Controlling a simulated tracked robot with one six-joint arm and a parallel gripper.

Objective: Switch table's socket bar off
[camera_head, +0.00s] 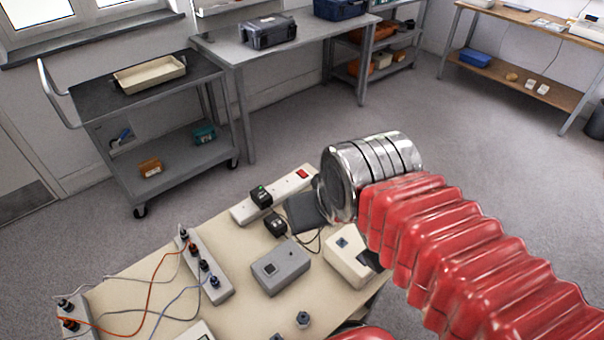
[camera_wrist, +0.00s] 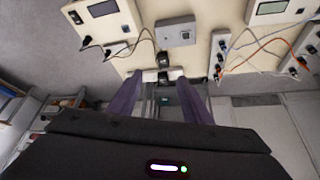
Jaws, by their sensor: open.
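The white socket bar (camera_head: 247,209) lies along the table's far edge in the head view, with its red switch (camera_head: 302,174) at the right end. Two black adapters (camera_head: 261,197) sit at its middle, one on the bar and one beside it. The wrist view shows part of the bar (camera_wrist: 149,75) beyond my fingers; I cannot make out the switch there. My gripper (camera_head: 305,212) is above the table, just right of the adapters in the head view. In the wrist view, its two purple-grey fingers (camera_wrist: 158,80) are apart with nothing held between them.
The beige table (camera_head: 150,268) holds a grey box (camera_head: 280,268), a white box (camera_head: 347,262) and a grey terminal strip (camera_head: 208,262) with orange and blue cables. A grey cart (camera_head: 100,92) stands beyond on the left. Open floor lies behind the table.

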